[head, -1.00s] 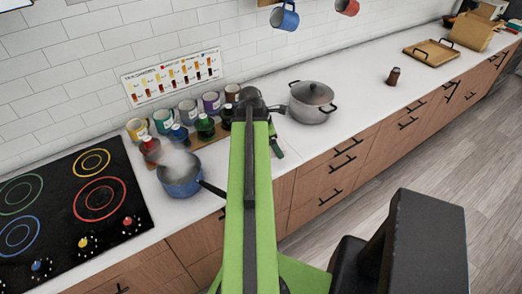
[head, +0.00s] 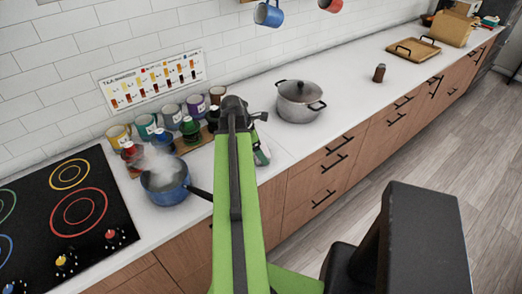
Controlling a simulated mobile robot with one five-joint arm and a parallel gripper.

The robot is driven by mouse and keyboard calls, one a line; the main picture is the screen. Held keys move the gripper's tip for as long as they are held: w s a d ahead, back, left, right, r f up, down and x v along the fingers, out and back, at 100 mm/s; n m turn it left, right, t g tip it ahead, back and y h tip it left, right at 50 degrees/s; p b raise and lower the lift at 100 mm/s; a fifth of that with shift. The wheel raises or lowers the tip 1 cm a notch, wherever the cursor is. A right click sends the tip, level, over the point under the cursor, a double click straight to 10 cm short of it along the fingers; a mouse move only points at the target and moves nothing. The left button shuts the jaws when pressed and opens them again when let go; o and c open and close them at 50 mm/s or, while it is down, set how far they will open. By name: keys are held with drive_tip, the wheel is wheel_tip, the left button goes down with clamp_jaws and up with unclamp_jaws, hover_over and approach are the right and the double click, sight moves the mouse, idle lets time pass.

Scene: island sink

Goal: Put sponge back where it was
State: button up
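I cannot make out the sponge for certain. My green arm reaches forward over the counter (head: 340,110) in the head view. Its dark end joint is near the row of mugs, and the arm hides most of my gripper. A small green and pale piece (head: 262,154) shows just right of the arm, above the counter's front part. I cannot tell whether it is part of my gripper or the sponge. The finger opening is hidden.
A steaming blue pan (head: 165,185) stands left of the arm, beside the black cooktop (head: 65,225). Bottles and mugs (head: 171,116) stand along the wall. A lidded grey pot (head: 299,100) is to the right. Farther right are a brown shaker (head: 379,73) and wooden tray (head: 413,47).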

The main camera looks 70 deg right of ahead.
drive_tip(key=o, duration=1)
drive_tip(key=shift+f, duration=0.1)
drive_tip(key=shift+o, duration=0.2)
drive_tip(key=shift+r+p, duration=0.55)
drive_tip(key=p+v, duration=1)
drive_tip(key=v, duration=0.1)
drive_tip(key=shift+w+a+r, duration=0.1)
drive_tip(key=shift+a, duration=0.05)
